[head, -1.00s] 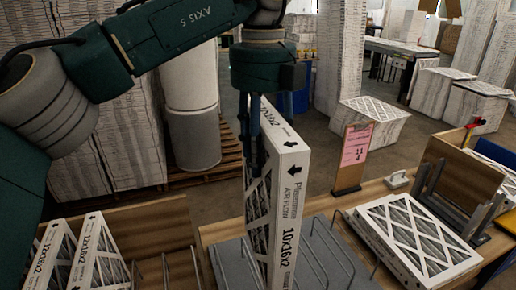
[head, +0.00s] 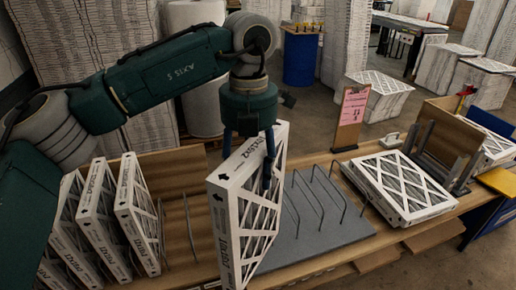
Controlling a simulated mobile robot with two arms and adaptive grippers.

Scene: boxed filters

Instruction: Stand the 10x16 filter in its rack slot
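The 10x16 filter (head: 258,215) is a white cardboard-framed filter with a lattice face and printed edges. It stands on edge, turned at an angle, at the left side of the grey wire rack (head: 335,232). My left gripper (head: 250,168) comes down from above with a finger on each side of the filter's top and is shut on it. The wire dividers (head: 322,197) to the right of the filter stand empty. Whether the filter's bottom edge touches the rack base or hangs above it cannot be told. My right gripper is not in view.
Several other filters (head: 97,215) stand at the left, beside more wire dividers (head: 190,225). Flat filters (head: 402,188) lie stacked on the wooden bench (head: 455,210) at right. A pink sign (head: 352,108) on a wooden stand is behind the rack.

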